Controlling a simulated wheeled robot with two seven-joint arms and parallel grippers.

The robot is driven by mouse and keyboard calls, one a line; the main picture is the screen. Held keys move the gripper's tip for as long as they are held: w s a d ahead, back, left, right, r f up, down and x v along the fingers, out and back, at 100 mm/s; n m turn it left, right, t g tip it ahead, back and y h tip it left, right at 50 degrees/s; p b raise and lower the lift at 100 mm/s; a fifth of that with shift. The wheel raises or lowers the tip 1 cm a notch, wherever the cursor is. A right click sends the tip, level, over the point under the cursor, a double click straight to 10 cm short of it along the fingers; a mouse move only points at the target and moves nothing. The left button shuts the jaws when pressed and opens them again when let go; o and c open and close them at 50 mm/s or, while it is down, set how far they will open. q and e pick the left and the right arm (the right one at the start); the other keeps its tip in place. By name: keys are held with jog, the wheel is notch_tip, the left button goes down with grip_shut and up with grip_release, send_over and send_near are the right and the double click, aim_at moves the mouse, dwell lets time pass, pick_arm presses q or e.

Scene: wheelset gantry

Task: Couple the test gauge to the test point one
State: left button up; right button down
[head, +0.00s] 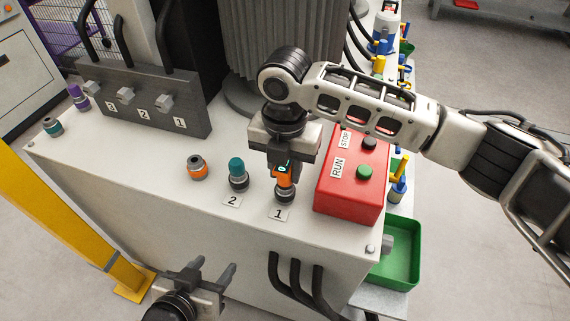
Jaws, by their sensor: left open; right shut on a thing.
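My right gripper (284,160) points down over the front of the white cabinet and is shut on the test gauge (284,180), an orange body with a small dark display. The gauge is upright, directly above the dark fitting of test point one (285,196), beside the label "1" (278,214). Its lower end meets or nearly meets the fitting; I cannot tell whether they are joined. The gripper hides the gauge's top. My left gripper (214,268) is open and empty, low in front of the cabinet.
Test point two (238,177) with a teal cap stands just left. An orange-ringed fitting (198,169) is further left. A red RUN/STOP box (350,183) stands close on the right. A grey valve block (145,100) is behind. A green tray (400,255) is at lower right.

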pick_arm(q)
jog(key=shift+r, duration=0.35)
jog(key=shift+f, duration=0.1)
pick_arm(e)
jog(key=shift+f, duration=0.35)
jog(key=c, duration=1)
grip_release()
jog(key=shift+r, duration=0.15)
pick_arm(q)
jog(key=shift+s+a+f, duration=0.1)
jog(key=shift+a+f, duration=0.05)
jog(key=shift+f, duration=0.35)
jog(key=shift+s+a+f, duration=0.1)
jog(key=shift+f, duration=0.4)
pick_arm(e)
notch_tip(320, 180, up, 16)
jog(key=shift+f, duration=0.15)
